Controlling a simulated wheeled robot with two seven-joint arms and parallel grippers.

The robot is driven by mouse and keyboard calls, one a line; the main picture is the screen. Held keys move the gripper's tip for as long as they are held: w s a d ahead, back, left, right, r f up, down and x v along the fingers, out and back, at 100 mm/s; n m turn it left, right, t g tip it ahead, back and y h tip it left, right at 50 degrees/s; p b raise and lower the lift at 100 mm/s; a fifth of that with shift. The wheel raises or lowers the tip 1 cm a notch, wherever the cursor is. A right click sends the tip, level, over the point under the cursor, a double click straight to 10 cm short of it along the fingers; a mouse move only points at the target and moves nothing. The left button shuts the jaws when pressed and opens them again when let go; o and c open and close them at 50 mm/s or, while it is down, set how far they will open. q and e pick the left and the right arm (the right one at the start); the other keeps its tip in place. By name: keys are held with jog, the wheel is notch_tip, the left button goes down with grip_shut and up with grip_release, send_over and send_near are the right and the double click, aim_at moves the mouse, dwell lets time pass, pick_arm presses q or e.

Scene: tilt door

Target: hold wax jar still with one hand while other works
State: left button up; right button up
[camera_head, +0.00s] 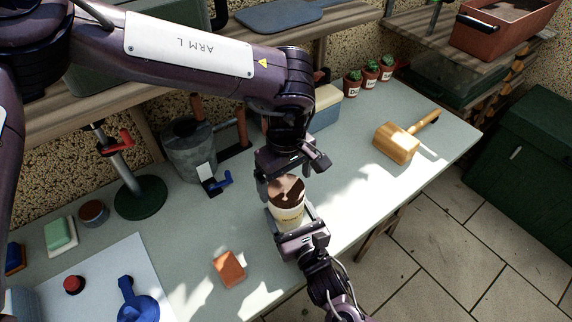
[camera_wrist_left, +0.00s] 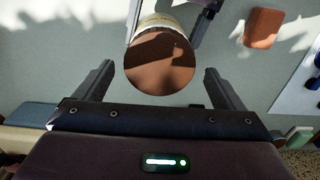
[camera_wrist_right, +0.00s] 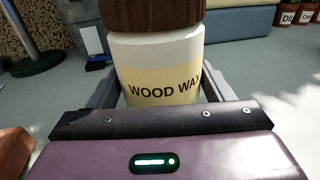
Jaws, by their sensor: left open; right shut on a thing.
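The wax jar (camera_head: 288,212) stands upright on the pale bench, cream with a brown lid. Its label reads "WOOD WAX" in the right wrist view (camera_wrist_right: 160,70). My right gripper (camera_head: 291,216) is shut on the jar's body from the front, one finger on each side. My left gripper (camera_head: 286,178) is open above the jar. In the left wrist view the brown lid (camera_wrist_left: 160,64) lies between and beyond the two spread fingers, not visibly gripped. My left gripper hides part of the lid's far edge in the head view.
An orange-brown block (camera_head: 229,268) lies left of the jar. A wooden mallet (camera_head: 397,144) lies to the right.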

pick_arm(q)
jog(key=shift+f, duration=1)
